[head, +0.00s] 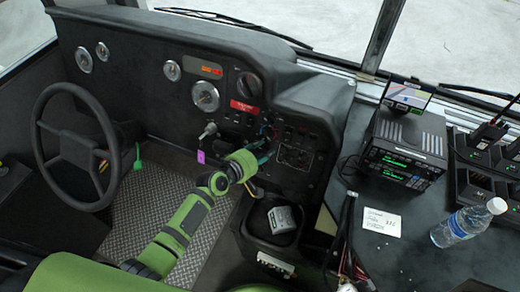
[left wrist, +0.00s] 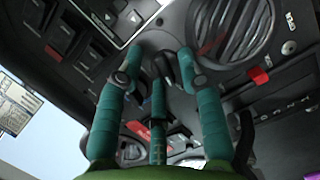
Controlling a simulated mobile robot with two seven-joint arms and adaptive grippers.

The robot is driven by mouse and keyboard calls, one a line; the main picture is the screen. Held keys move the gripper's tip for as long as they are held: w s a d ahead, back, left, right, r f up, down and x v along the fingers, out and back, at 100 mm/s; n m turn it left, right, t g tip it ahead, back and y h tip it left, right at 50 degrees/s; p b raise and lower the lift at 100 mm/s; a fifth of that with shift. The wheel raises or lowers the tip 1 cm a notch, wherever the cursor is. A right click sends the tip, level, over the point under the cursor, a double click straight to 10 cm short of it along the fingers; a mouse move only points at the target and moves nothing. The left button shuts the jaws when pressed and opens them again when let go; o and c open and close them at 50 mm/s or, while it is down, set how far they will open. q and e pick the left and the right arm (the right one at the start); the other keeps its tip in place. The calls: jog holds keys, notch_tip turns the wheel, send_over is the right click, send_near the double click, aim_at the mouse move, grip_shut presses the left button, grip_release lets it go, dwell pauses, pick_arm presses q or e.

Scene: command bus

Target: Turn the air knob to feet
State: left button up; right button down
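A dark knob (left wrist: 165,66) sits on a grey round plate (left wrist: 160,42) in the panel. I take it to be the air knob; its pointer setting cannot be read. My left gripper (left wrist: 160,62) has teal fingers spread around the knob, two on either side and one below in the picture. The right-hand finger is very close to the knob; I cannot tell if it touches. A gap shows at the left-hand finger. In the head view my left gripper (head: 264,148) is at the dash panel and largely covers the knob area. My right gripper is not in view.
A round vent (left wrist: 235,28) and rocker switches (left wrist: 92,48) lie close around the fingers. In the head view the steering wheel (head: 75,147) is to the left. A radio stack (head: 402,150) and a water bottle (head: 468,222) stand on the right counter.

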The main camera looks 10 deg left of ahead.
pick_arm(q)
jog(key=shift+w+r, duration=0.1)
jog(key=shift+w, duration=0.1)
jog(key=shift+a, duration=0.1)
jog(key=shift+s+a+r, duration=0.15)
jog(key=shift+s, duration=0.1)
jog(key=v, duration=1.1)
jog(key=shift+s, duration=0.2)
